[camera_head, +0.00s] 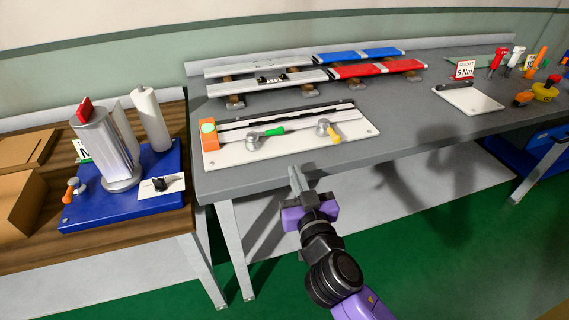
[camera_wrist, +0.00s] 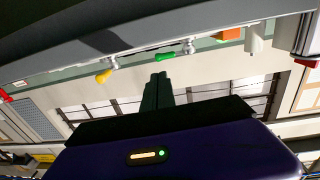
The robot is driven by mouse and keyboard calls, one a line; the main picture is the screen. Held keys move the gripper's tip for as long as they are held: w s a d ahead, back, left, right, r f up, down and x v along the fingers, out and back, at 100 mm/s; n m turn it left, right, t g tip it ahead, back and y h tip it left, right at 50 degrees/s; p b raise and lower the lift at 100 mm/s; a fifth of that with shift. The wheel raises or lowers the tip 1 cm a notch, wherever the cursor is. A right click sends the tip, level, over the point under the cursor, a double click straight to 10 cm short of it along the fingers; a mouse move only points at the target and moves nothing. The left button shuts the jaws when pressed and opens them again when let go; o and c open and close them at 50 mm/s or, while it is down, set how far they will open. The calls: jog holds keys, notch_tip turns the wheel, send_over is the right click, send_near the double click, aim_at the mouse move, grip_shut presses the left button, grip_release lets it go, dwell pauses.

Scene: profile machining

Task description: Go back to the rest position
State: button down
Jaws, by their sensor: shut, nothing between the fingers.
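My gripper (camera_head: 296,181) is purple with grey fingers. In the head view it hangs in front of the grey workbench's (camera_head: 415,136) front edge, apart from the fixture. In the wrist view my gripper (camera_wrist: 158,82) has its two dark fingers together, with nothing between them. A white fixture plate (camera_head: 290,149) lies on the bench behind it. The plate carries a long profile rail, an orange end block (camera_head: 208,136), a green-handled clamp (camera_head: 270,132) and a yellow-handled clamp (camera_head: 332,133).
Behind the fixture are racks with white, blue (camera_head: 360,54) and red profiles (camera_head: 375,69). Screwdrivers and a 5 Nm sign (camera_head: 464,69) stand at the right. A wooden table (camera_head: 160,216) at the left holds a blue tray (camera_head: 130,205) and cardboard boxes. Green floor lies open in front.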

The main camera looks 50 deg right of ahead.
jog(key=shift+s+a, duration=0.1)
jog(key=shift+s, duration=0.05)
jog(key=s+a+f+n+t+y, duration=0.1)
jog(key=s+a+n+t+y, duration=0.2)
jog(key=a, duration=0.4)
jog(key=s+a+n+t+y, duration=0.1)
jog(key=s+a+n+y, duration=0.2)
jog(key=a+n+y, duration=0.3)
jog(key=s+a+f+g+y, duration=0.1)
jog(key=s+a, duration=0.2)
jog(key=s, duration=0.6)
jog(key=s+a+f+m+g+y, duration=0.1)
jog(key=s+a, duration=0.3)
jog(key=s, duration=0.5)
jog(key=shift+a+f+g, duration=0.15)
jog(key=shift+f+g, duration=0.3)
jog(key=shift+g, duration=0.15)
jog(key=shift+s, duration=0.1)
